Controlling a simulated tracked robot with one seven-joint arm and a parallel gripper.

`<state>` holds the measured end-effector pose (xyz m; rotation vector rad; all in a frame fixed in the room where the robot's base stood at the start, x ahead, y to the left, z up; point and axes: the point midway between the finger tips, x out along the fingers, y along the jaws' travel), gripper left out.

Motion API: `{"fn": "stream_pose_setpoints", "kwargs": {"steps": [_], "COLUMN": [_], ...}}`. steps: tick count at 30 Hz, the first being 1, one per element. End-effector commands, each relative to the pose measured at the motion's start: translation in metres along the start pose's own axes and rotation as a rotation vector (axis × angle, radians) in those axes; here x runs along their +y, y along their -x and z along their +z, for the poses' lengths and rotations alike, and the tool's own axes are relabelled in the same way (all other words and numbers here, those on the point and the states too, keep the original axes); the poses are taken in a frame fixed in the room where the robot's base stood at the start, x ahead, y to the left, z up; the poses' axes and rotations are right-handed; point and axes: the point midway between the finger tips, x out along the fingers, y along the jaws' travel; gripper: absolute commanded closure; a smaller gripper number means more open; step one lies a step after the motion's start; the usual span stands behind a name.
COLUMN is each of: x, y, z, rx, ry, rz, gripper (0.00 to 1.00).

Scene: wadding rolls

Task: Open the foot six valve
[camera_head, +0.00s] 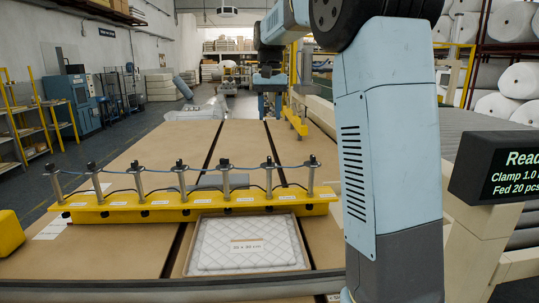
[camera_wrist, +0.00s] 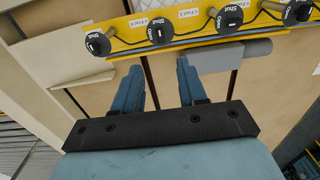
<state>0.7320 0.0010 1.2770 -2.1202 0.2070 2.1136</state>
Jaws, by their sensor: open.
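A yellow bar (camera_head: 150,207) lies across the tables in the head view, with several upright metal posts with black tops along it. In the wrist view the yellow bar (camera_wrist: 130,45) carries round black knobs marked Shut and Open, among them one knob (camera_wrist: 160,31) ahead of my fingers and another (camera_wrist: 225,18) to its right. The foot labels are too small to read, so I cannot tell which knob is foot six. My gripper (camera_wrist: 160,64) is open, its two blue fingers apart with nothing between them. In the head view my gripper (camera_head: 270,105) hangs beyond the bar.
A framed quilted white pad (camera_head: 243,243) lies in front of the bar. A grey piece (camera_wrist: 232,57) lies just behind the bar, close to my right finger in the wrist view. A black display (camera_head: 510,170) stands at the right. Brown table tops are mostly bare.

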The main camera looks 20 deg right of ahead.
Motion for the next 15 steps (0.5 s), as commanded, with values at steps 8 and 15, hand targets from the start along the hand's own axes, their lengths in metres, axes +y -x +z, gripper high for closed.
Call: {"fn": "stream_pose_setpoints", "kwargs": {"steps": [8, 15], "x": [-0.001, -0.002], "y": [-0.022, -0.063], "z": [-0.003, -0.002], "rx": [-0.007, -0.007], "ry": [-0.001, 0.000], "rz": [0.003, 0.003], "gripper": [0.58, 0.58]}}
